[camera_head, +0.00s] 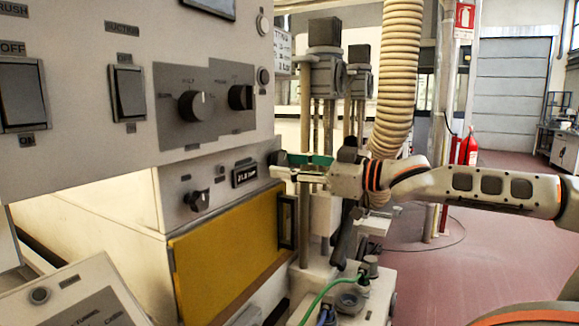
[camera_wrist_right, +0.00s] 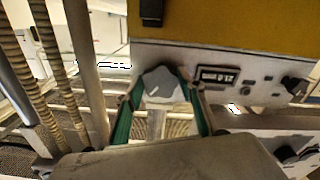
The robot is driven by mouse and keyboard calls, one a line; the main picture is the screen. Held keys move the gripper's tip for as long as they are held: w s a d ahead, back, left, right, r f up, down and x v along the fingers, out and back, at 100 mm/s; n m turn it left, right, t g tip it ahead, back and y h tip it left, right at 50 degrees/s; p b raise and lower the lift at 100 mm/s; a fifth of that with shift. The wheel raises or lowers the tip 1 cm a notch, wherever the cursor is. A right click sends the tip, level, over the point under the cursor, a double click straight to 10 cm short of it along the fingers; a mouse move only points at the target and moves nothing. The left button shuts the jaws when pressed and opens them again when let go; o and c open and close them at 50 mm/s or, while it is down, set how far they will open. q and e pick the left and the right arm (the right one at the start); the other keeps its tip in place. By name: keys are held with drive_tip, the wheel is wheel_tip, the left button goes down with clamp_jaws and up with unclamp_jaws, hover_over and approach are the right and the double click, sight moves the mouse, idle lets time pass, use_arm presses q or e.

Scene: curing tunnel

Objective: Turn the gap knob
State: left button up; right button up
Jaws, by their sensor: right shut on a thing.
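The gap knob, a grey knob, shows in the right wrist view (camera_wrist_right: 160,82) between the green-padded fingers of my right gripper (camera_wrist_right: 163,102). It sits on the light panel beside a small dark display (camera_wrist_right: 217,76). In the head view my right gripper (camera_head: 287,168) reaches in from the right to the panel's right end, shut on this knob. There the fingers mostly hide it, and its label cannot be read. The display also shows in the head view (camera_head: 245,174). My left gripper is out of view.
Another black knob (camera_head: 196,200) sits left of the display. Above hangs a control box (camera_head: 130,80) with rocker switches and two dark knobs. Below is a yellow door (camera_head: 225,255) with a dark handle (camera_head: 287,222). A ribbed hose (camera_head: 398,70) and posts stand close to my right arm.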

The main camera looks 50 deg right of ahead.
drive_tip(key=shift+m, duration=0.3)
drive_tip(key=o, duration=1.1)
drive_tip(key=shift+o, duration=0.2)
drive_tip(key=v, duration=1.2)
